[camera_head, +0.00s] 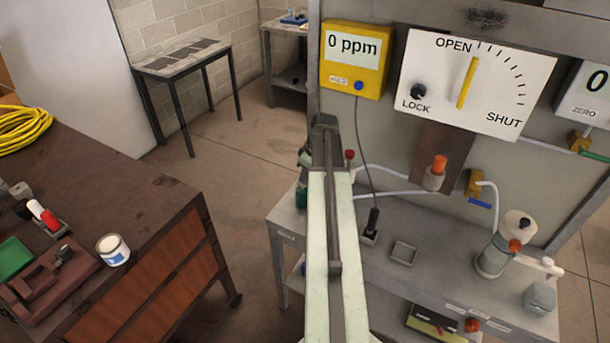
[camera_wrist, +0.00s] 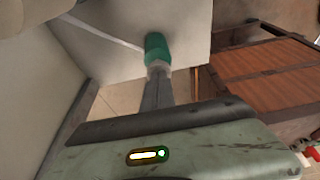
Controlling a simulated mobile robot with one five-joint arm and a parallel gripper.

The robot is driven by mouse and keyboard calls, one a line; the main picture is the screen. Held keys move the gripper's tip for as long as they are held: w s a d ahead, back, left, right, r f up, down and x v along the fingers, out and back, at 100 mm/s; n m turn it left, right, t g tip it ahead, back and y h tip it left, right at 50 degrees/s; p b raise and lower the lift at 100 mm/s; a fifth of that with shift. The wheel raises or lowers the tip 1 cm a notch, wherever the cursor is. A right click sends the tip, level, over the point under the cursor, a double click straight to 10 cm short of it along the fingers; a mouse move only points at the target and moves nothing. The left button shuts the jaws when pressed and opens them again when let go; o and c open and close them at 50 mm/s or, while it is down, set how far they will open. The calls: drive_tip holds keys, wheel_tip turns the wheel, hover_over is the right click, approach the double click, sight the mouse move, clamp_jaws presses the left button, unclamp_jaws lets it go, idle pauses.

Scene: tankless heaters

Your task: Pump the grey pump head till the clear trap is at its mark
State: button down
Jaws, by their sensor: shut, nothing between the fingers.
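My gripper (camera_wrist: 158,82) is shut, its dark fingers together, and shows in the wrist view. Their tips point at a green piece with a pale collar (camera_wrist: 156,48); I cannot tell whether they touch it. In the head view my arm hides most of the gripper. On the grey bench's right side stands a pale cylinder (camera_head: 494,254) with a rounded top and an orange tip; it may be the clear trap. A grey block (camera_head: 540,298) with a white tap-like piece above it stands to its right. I cannot tell which piece is the grey pump head. No mark or level is readable.
The bench (camera_head: 390,279) carries a small grey tray (camera_head: 404,252) and a black plug (camera_head: 371,225). An orange-capped bottle (camera_head: 435,174) and hoses are at its back. Above are a yellow "0 ppm" meter (camera_head: 354,60) and an OPEN/SHUT dial (camera_head: 475,85). A brown workbench (camera_head: 160,215) stands left.

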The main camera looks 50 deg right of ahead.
wheel_tip(320, 180, down, 3)
drive_tip(key=b, duration=0.2)
drive_tip(key=shift+b, duration=0.4)
drive_tip(key=shift+s+a+r, duration=0.1)
drive_tip(key=shift+r, duration=0.1)
drive_tip(key=shift+r, duration=0.1)
wheel_tip(320, 180, up, 5)
drive_tip(key=p, duration=0.5)
drive_tip(key=p+v, duration=0.9)
